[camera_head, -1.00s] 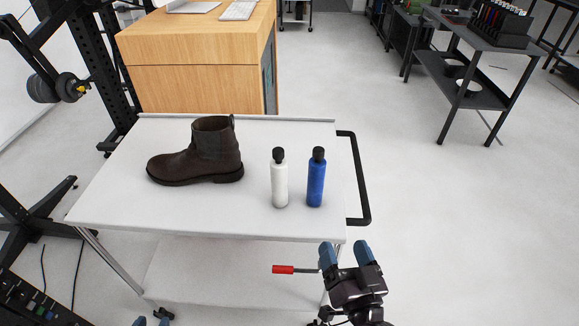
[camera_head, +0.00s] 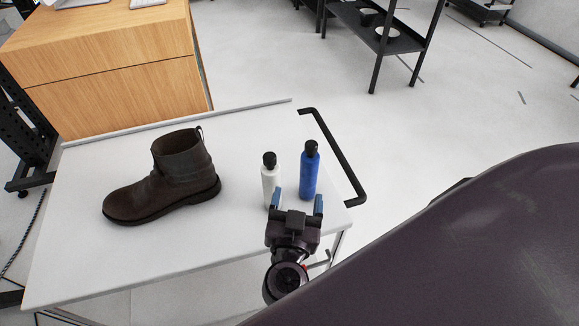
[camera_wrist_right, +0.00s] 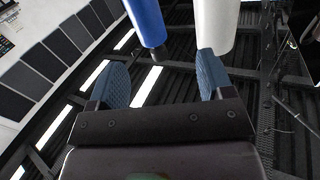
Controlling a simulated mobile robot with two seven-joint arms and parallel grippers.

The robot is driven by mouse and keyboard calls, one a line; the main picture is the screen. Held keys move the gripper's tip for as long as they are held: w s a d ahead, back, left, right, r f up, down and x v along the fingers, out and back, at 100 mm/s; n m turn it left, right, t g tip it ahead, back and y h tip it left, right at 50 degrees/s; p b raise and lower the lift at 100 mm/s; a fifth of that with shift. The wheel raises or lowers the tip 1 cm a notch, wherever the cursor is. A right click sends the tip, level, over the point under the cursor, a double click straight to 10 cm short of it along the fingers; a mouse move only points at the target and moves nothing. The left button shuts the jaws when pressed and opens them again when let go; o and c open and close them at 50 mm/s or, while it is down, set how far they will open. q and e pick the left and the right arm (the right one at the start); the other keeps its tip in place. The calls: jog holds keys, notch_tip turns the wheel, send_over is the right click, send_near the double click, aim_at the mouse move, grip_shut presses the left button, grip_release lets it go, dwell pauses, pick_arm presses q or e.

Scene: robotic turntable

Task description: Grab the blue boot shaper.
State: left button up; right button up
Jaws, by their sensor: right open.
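The blue boot shaper is a blue bottle with a black cap (camera_head: 310,174), standing upright near the right end of the white cart top. A white bottle with a black cap (camera_head: 269,182) stands upright just left of it. My right gripper (camera_head: 297,201) is open and empty at the cart's near edge, in front of both bottles. In the right wrist view, the blue bottle (camera_wrist_right: 147,20) shows beyond the gap between the fingers, and the white bottle (camera_wrist_right: 215,24) lines up with the right-hand finger. My left gripper is out of view.
A dark brown boot (camera_head: 165,185) stands on the white cart (camera_head: 85,250), left of the bottles. A black handle (camera_head: 340,163) rises along the cart's right end. A wooden cabinet (camera_head: 115,60) is behind. Open floor lies to the right.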

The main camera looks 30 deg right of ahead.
aim_at(309, 170)
jog(key=shift+n, duration=0.4)
jog(key=d, duration=0.1)
jog(key=w+d, duration=0.2)
jog(key=shift+w+d, duration=0.25)
jog(key=shift+d, duration=0.1)
jog(key=shift+x, duration=0.8)
jog(key=shift+f+x, duration=0.2)
jog(key=shift+x, duration=2.15)
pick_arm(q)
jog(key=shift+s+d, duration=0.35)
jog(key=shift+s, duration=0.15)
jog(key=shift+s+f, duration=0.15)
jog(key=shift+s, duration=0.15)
pick_arm(e)
jog(key=c, duration=1)
